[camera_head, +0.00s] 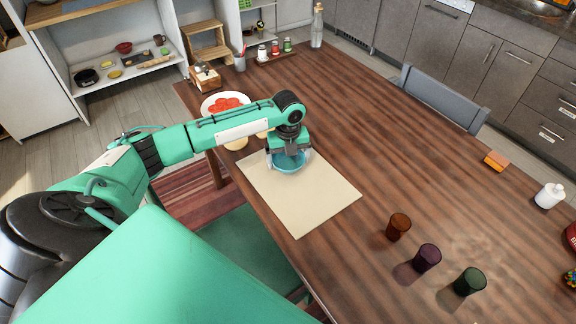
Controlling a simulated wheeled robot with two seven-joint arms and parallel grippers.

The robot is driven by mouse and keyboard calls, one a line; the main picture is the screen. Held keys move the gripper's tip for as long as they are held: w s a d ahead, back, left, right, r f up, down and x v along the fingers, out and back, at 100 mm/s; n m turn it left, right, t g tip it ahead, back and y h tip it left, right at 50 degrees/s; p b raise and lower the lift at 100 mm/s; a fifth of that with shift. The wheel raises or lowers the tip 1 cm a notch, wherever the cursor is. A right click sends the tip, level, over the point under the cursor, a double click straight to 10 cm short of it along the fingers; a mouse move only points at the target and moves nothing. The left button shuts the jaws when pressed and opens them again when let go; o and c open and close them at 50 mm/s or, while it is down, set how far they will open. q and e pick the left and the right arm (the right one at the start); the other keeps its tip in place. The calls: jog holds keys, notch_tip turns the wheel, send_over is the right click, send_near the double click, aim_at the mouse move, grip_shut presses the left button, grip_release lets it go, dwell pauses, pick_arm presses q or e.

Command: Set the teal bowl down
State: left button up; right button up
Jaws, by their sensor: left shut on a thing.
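The teal bowl (289,163) is over the upper part of the beige mat (310,206) on the wooden table. My left gripper (289,153) reaches in from the left and is shut on the bowl, pointing down at it. The gripper and wrist hide the bowl's far side. I cannot tell whether the bowl touches the mat or hangs just above it. My right gripper is not in view.
A white plate with red food (226,103) lies behind my left forearm. Orange (398,227), purple (427,258) and green (469,282) cups stand right of the mat. The mat's lower part is bare. A grey chair (443,96) stands at the far edge.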

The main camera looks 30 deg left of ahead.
aim_at(288, 164)
pick_arm(q)
notch_tip(288, 164, down, 3)
jog(key=shift+r, duration=0.1)
jog(key=shift+f, duration=0.35)
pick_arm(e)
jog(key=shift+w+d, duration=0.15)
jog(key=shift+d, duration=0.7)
pick_arm(q)
jog(key=shift+f, duration=0.15)
